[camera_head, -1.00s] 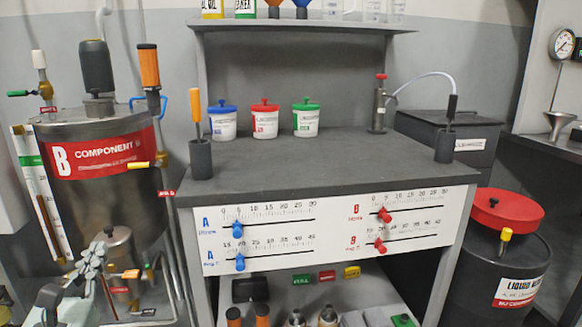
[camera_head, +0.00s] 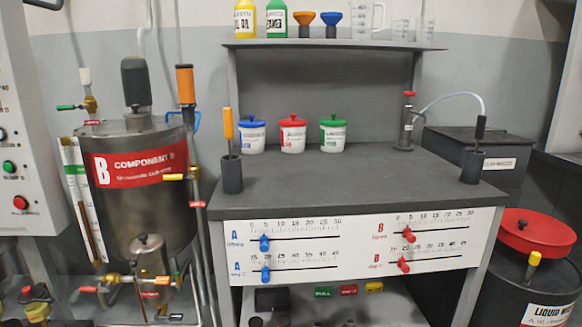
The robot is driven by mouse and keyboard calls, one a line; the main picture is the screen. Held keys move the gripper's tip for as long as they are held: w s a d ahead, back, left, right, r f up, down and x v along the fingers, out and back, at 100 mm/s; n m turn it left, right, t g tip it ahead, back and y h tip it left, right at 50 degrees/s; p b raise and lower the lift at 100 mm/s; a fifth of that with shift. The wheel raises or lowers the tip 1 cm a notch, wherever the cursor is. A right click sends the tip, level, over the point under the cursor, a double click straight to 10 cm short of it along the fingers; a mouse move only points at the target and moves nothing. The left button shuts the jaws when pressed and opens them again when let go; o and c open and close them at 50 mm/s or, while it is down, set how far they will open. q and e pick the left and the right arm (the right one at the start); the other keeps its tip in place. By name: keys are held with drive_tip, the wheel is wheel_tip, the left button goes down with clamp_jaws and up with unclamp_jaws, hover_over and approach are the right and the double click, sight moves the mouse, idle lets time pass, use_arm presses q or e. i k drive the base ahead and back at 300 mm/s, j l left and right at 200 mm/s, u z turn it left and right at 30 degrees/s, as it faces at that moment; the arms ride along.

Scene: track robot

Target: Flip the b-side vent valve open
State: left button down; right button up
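The B component tank (camera_head: 150,215) is a steel drum with a red B label, at the left. At its upper left stands a small brass valve (camera_head: 91,104) with a white top. Its green lever (camera_head: 66,107) points left, roughly level. A small red tag (camera_head: 92,123) sits just below it, too small to read; I cannot confirm that this is the vent valve. Other levers on the tank are a yellow one (camera_head: 173,177) at the right side and a red one (camera_head: 88,289) near the bottom. Neither of my grippers is in view.
A grey workbench (camera_head: 350,185) with a slider panel (camera_head: 350,245) stands to the right of the tank. A control cabinet (camera_head: 25,130) with buttons is at the far left. A sight gauge (camera_head: 85,200) runs down the tank's left side. An orange-topped tool (camera_head: 185,85) stands behind the yellow lever.

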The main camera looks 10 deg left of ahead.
sight(81, 107)
drive_tip(key=i+j+u, duration=0.25)
drive_tip(key=u, duration=0.25)
drive_tip(key=i+j+u, duration=0.15)
drive_tip(key=u, duration=0.3)
drive_tip(key=i+u, duration=0.35)
drive_tip(key=u, duration=0.15)
drive_tip(key=j+u, duration=0.3)
drive_tip(key=j, duration=0.3)
drive_tip(key=j+u, duration=0.3)
drive_tip(key=j, duration=0.25)
